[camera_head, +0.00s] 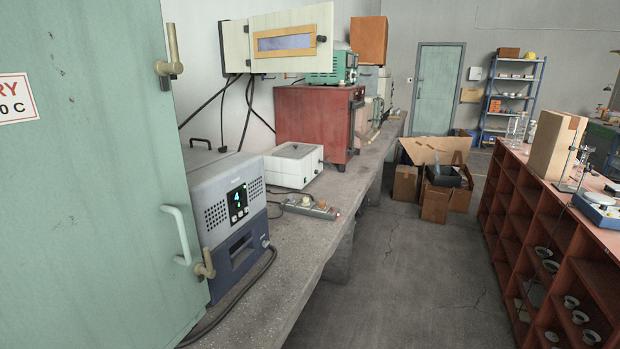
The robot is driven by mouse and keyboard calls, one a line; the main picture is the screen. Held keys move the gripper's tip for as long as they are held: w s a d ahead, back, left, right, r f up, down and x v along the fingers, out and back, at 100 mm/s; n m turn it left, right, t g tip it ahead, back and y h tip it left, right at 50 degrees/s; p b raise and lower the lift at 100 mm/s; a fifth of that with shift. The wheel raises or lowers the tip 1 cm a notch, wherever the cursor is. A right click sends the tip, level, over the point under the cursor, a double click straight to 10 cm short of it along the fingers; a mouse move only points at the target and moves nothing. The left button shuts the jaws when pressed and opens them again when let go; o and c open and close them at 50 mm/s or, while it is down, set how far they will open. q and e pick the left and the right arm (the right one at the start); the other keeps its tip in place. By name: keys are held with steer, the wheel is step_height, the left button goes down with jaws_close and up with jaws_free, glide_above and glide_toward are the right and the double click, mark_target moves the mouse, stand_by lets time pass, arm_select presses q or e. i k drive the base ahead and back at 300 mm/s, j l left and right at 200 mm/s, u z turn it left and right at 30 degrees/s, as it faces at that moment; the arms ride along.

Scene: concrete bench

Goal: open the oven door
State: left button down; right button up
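A large pale green cabinet, likely the oven (85,190), fills the left side of the head view, close to me. A sign (14,98) with partly cut-off red lettering and "0 C" is on its front. A white bar handle (179,235) stands near the front's right edge. Brass-coloured fittings sit along that edge, one high (171,52) and one low (205,264). I see no gap at this edge, so the door looks shut. Its left side is outside the view. Neither of my grippers is in view.
Right of the cabinet, a grey-blue device (215,205) with a lit display stands on the concrete bench (290,265). A white box (293,165), power strip (312,207) and red cabinet (312,120) stand farther back. The floor (410,280) before the red shelving (540,235) is clear.

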mark_target(99, 246)
steer(key=u, duration=1.4)
steer(key=i+l+z, duration=0.1)
steer(key=l, duration=0.3)
steer(key=i+l+z, duration=0.1)
steer(key=i+l, duration=0.15)
steer(key=l, duration=0.15)
steer(key=i+l+z, duration=0.1)
steer(key=l, duration=0.3)
steer(key=i, duration=0.05)
